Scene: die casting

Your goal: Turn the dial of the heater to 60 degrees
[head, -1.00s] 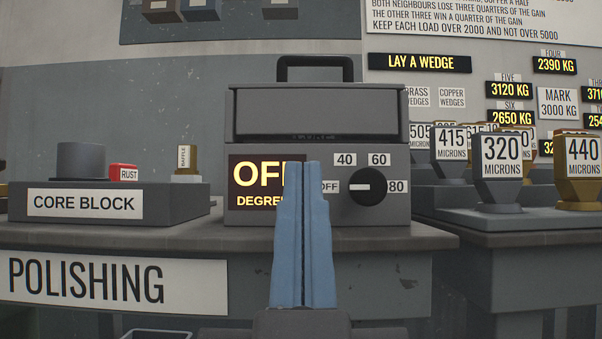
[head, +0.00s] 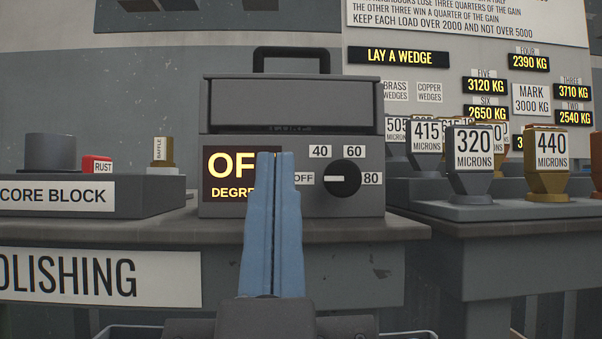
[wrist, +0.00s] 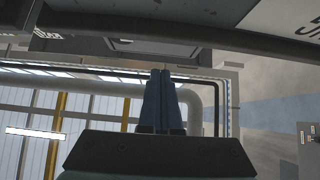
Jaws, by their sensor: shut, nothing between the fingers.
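The heater (head: 230,125) is a grey box with a handle on top, standing on the bench. Its lit display (head: 228,165) reads "OF" and "DEGRE", partly hidden by my fingers. The black dial (head: 342,179) is on the right of its front face, with labels OFF, 40, 60 and 80 around it. Its white mark points left toward OFF. My gripper (head: 275,154) has blue fingers shut together, empty, in front of the heater and left of the dial. It appears apart from the dial. The wrist view shows the shut fingers (wrist: 163,75) below a dark edge.
The bench edge (head: 350,231) runs below the heater.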

